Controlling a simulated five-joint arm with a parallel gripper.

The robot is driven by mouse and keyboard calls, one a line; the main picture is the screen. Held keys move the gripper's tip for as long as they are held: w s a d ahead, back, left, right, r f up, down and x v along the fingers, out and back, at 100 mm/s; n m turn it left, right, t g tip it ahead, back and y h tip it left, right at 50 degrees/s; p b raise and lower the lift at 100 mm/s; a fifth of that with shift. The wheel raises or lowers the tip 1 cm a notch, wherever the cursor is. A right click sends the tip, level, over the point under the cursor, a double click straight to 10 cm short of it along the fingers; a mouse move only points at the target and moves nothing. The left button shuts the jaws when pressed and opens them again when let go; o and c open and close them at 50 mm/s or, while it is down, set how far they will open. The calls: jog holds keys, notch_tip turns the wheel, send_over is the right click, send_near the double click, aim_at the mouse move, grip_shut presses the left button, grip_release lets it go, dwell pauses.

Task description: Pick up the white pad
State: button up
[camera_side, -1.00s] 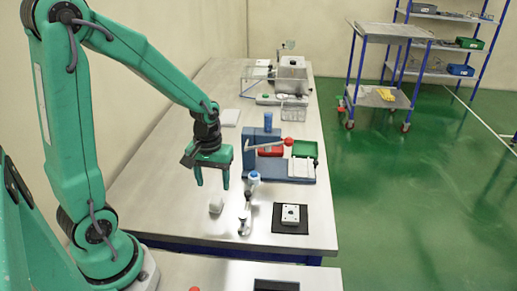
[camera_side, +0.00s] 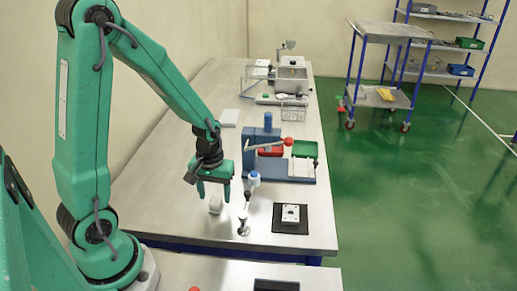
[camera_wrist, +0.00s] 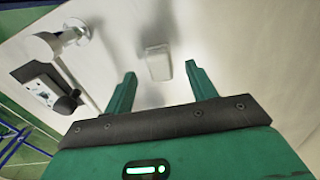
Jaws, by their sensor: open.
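A small white block (camera_side: 215,204), which looks like the white pad, stands on the metal bench below my gripper. My gripper (camera_side: 212,197) points down just above it, with its two green fingers apart. In the wrist view, the pad (camera_wrist: 158,64) lies beyond and between the fingertips of my gripper (camera_wrist: 160,70). No contact with it shows. A flat white square (camera_side: 229,117) lies farther back on the bench.
A black mat (camera_side: 291,228) bears a white plate. A blue press (camera_side: 262,160) stands behind.

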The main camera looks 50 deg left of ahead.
aim_at(215, 199)
jog(key=shift+f, duration=1.55)
jog(key=c, duration=1.1)
